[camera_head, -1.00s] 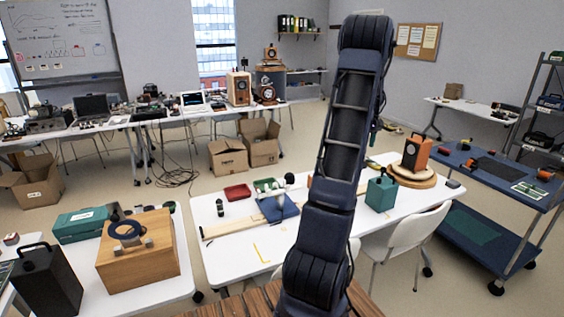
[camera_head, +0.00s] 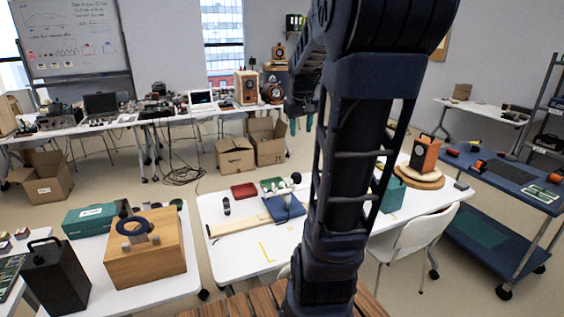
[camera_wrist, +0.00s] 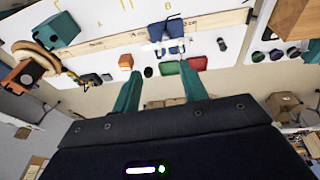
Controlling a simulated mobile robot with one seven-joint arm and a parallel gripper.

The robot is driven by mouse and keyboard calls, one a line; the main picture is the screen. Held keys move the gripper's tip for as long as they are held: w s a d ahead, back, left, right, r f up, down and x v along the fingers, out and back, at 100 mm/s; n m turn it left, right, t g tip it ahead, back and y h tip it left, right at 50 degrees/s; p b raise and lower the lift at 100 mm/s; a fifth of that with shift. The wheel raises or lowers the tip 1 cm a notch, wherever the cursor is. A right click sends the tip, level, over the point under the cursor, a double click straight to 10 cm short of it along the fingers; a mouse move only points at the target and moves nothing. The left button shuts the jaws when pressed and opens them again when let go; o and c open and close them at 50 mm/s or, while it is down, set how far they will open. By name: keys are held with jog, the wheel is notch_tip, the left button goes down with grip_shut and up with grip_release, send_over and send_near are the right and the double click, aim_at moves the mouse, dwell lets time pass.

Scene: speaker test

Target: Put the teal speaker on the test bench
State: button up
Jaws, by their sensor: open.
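The teal speaker (camera_head: 392,192) stands on the white middle table (camera_head: 237,262), partly hidden behind my arm in the head view. It shows whole at the upper left of the wrist view (camera_wrist: 57,31). Yellow corner marks (camera_head: 266,252) lie on this table's near part; I cannot tell for certain which table is the test bench. My gripper (camera_head: 300,124) is raised beyond the table, well apart from the speaker. Its teal fingers are spread and empty in the wrist view (camera_wrist: 160,72).
An orange speaker (camera_head: 425,153) on a round wooden board (camera_head: 430,181) stands close to the teal one. A white chair (camera_head: 410,240) is at the front right. A wooden box (camera_head: 147,262), teal case (camera_head: 88,221) and black speaker (camera_head: 55,278) fill the left table.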

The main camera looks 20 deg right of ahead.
jog(key=s+a+f+t+y, duration=0.1)
jog(key=s+a+f, duration=0.2)
jog(key=s+a, duration=1)
jog(key=shift+s+a+t, duration=0.2)
jog(key=shift+s+t, duration=0.2)
jog(key=shift+s, duration=0.85)
